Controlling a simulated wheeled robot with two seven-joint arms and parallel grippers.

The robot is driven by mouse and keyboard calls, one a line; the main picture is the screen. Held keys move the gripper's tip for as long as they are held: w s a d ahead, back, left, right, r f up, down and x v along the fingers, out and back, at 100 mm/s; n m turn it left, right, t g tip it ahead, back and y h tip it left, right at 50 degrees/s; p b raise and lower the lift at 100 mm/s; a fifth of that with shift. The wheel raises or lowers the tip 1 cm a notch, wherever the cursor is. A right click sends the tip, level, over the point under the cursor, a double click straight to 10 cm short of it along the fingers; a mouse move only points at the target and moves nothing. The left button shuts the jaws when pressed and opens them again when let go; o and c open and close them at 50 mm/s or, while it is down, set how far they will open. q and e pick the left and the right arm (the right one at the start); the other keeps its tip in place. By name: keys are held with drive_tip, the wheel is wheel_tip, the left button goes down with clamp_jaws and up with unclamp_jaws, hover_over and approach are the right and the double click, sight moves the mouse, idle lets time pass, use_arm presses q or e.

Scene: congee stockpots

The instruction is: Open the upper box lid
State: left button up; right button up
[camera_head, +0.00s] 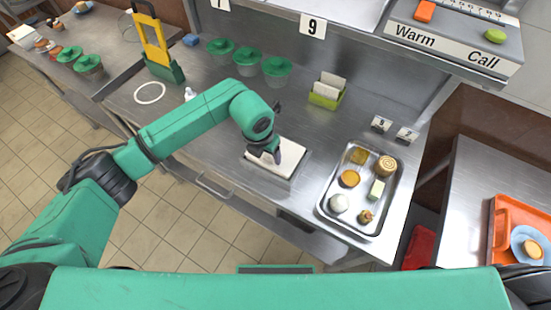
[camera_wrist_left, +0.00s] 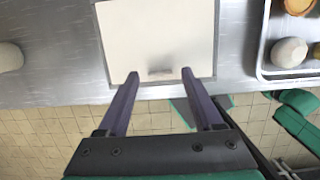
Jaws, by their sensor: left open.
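The box lid (camera_head: 289,157) is a flat cream panel set in a metal frame near the counter's front edge. It appears shut and flat. In the left wrist view the lid (camera_wrist_left: 158,32) fills the upper middle, with a small dark grip or slot (camera_wrist_left: 160,72) near its front edge. My left gripper (camera_head: 268,157) is over the lid's front left part and hides some of it. In the left wrist view the open fingers of the left gripper (camera_wrist_left: 160,74) sit on either side of the small grip, with nothing between them. I cannot tell whether the fingertips touch the lid.
A metal tray (camera_head: 325,200) of food stands to the right. A green holder with cards (camera_head: 325,98) is behind the lid. Green-lidded bowls (camera_head: 277,66) and a yellow-and-green stand (camera_head: 155,45) are at the back left. A shelf (camera_head: 345,38) overhangs the counter's back.

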use_arm(q)
drive_tip(key=shift+f+b, duration=0.85)
drive_tip(key=shift+f, duration=0.05)
drive_tip(key=shift+r, duration=0.15)
idle(0.4)
drive_tip(key=c, duration=0.5)
